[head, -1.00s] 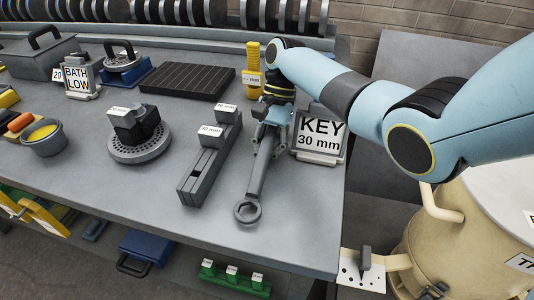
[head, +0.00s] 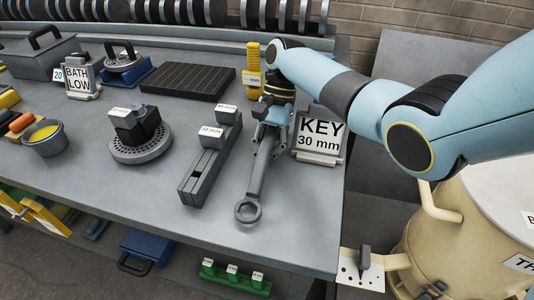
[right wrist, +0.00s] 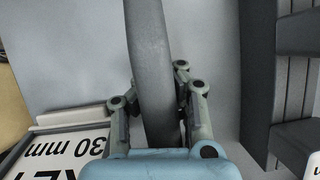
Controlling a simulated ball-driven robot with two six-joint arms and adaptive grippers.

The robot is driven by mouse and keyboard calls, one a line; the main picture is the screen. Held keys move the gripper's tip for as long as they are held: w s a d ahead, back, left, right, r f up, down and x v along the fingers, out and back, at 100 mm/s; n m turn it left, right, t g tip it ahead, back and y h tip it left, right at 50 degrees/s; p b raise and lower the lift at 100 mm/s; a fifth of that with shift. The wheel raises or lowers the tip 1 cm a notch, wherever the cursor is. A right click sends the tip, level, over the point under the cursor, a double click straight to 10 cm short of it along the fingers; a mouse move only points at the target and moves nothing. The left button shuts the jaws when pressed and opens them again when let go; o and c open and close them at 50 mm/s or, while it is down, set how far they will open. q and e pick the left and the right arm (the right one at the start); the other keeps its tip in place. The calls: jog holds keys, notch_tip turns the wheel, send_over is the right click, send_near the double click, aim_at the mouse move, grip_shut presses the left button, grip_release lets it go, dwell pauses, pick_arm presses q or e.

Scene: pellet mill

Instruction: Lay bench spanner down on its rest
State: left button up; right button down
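The bench spanner (head: 256,180) is a long grey tool with a ring end toward the front edge of the bench. My right gripper (head: 268,132) holds it near its far end, from above. In the right wrist view the handle (right wrist: 152,60) runs between the two fingers (right wrist: 158,95), which appear closed on its sides. The spanner's far end is hidden by my gripper. It lies low over the bench top; I cannot tell whether it touches. No separate rest can be made out clearly under it. My left gripper is not in view.
A "KEY 30 mm" sign (head: 319,137) stands just right of my right gripper. A dark grey slotted block (head: 203,175) with labelled pieces stands left of the spanner. A yellow tool (head: 254,58) stands behind. The bench (head: 300,225) is clear at its front right corner.

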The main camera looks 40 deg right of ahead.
aim_at(272, 132)
jog(key=shift+f, duration=0.25)
jog(key=shift+r, duration=0.3)
dwell(0.4)
jog(key=shift+c, duration=1.7)
grip_release()
jog(key=shift+v, duration=4.5)
